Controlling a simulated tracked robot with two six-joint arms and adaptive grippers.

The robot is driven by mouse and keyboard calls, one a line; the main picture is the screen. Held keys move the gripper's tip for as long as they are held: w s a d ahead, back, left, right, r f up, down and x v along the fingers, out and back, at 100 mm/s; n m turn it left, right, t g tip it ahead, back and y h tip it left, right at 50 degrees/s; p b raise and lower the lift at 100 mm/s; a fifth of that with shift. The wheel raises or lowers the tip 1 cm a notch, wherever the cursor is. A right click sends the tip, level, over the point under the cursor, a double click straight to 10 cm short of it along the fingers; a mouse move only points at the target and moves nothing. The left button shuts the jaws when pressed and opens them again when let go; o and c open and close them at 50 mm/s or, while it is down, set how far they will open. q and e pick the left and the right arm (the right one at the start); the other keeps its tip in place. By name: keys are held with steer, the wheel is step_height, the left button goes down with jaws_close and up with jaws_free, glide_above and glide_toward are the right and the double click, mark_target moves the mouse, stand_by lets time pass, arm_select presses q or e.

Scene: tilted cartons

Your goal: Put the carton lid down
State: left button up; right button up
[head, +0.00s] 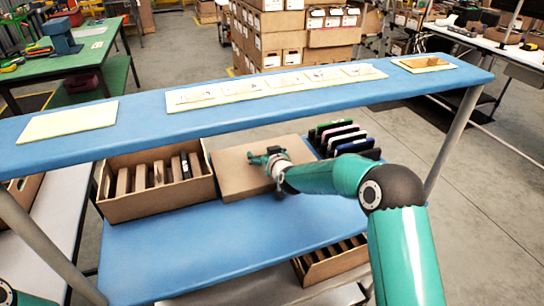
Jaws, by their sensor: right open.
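The carton lid (236,178), a flat brown cardboard piece with a shallow edge, appears to lie on the blue lower shelf, right of an open carton (150,205). My right gripper (260,158) is open, low over the top of the lid. I cannot tell whether its fingers touch the lid. My right wrist covers part of the lid's right side. The open carton holds a row of several upright brown and dark items. My left gripper is out of view; only a bit of my left arm shows at the lower left corner.
Several dark, green and pink upright items (345,140) stand right of the lid. Another carton (332,262) sits lower down, below the shelf front. A blue upper shelf (150,115) with pale boards spans above. The blue lower shelf (220,245) is clear in front.

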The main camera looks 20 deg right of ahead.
steer(key=shift+s+r+p, duration=0.15)
steer(key=shift+r+p, duration=0.05)
steer(key=shift+p, duration=0.4)
steer(key=b+v, duration=0.2)
steer(key=v, duration=0.9)
steer(key=shift+s+r, duration=0.3)
steer(key=shift+s, duration=0.05)
steer(key=shift+r, duration=0.1)
